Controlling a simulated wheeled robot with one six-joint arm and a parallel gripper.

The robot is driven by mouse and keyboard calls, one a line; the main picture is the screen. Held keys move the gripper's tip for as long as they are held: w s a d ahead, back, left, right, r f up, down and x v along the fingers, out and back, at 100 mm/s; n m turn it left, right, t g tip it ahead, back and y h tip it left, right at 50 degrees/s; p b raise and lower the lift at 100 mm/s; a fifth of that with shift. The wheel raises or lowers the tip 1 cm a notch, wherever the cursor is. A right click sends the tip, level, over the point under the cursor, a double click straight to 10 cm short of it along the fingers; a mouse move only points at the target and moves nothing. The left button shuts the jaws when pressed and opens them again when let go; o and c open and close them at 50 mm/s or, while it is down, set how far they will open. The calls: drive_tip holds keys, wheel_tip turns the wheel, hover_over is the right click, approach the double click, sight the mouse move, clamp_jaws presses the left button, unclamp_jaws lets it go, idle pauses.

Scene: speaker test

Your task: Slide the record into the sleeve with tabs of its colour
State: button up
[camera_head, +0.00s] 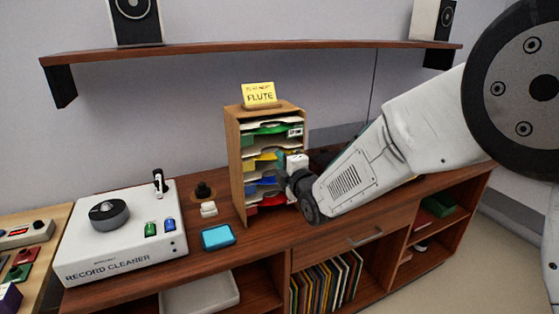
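A small wooden rack (236,165) stands on the cabinet top. It holds several stacked sleeves with coloured tabs: a green sleeve (268,129) at the top, a yellow one (262,157) below it, a blue one (262,189) lower down, and a red one (272,201) at the bottom. My gripper (284,181) is at the rack's open front, level with the lower sleeves. My wrist covers the right part of these levels. The fingers are too small and hidden to show whether they are open or shut. I cannot make out a record.
A yellow note (259,94) reading "FLUTE" stands on the rack. A white record cleaner (120,235) is at left, with a blue-topped box (218,237) between it and the rack. A shelf with speakers hangs above. Upright records (325,285) fill a compartment below.

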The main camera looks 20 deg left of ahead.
drive_tip(key=v, duration=0.5)
idle(0.3)
idle(0.4)
